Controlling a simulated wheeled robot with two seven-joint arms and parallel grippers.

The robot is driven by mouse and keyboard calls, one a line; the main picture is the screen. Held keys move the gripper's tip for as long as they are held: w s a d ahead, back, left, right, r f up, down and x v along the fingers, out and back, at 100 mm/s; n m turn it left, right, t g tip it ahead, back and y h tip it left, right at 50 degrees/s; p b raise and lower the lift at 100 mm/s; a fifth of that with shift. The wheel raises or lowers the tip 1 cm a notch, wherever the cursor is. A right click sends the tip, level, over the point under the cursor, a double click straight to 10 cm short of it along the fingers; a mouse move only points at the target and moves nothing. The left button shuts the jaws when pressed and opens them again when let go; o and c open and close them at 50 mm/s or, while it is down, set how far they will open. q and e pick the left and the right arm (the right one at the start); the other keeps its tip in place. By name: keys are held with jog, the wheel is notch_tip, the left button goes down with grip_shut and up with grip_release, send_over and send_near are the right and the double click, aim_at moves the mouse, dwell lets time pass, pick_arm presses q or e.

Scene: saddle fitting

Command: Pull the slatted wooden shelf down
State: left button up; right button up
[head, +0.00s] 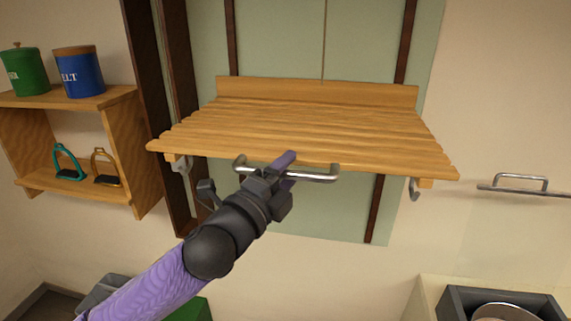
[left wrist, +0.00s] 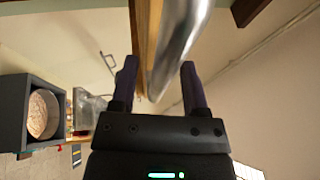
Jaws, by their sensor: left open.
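The slatted wooden shelf (head: 300,125) juts out level from a pale green wall panel, with a wooden back strip along its rear edge. A silver bar handle (head: 312,176) runs along its front edge. My left gripper (head: 285,165) is at the left part of this handle. In the left wrist view, the handle (left wrist: 182,45) and the shelf's wooden edge (left wrist: 147,40) lie between the two spread purple fingers of the gripper (left wrist: 155,88). The fingers are open, and I cannot tell whether they touch the bar. My right gripper is in neither view.
A wooden wall shelf (head: 122,150) at left holds green and blue canisters and two stirrups. Dark vertical rails flank the panel. A metal bar (head: 525,190) is on the wall at right. A dark grey box (head: 455,297) with a round container stands at lower right.

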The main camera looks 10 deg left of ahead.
pick_arm(q)
grip_shut()
dwell(1.4)
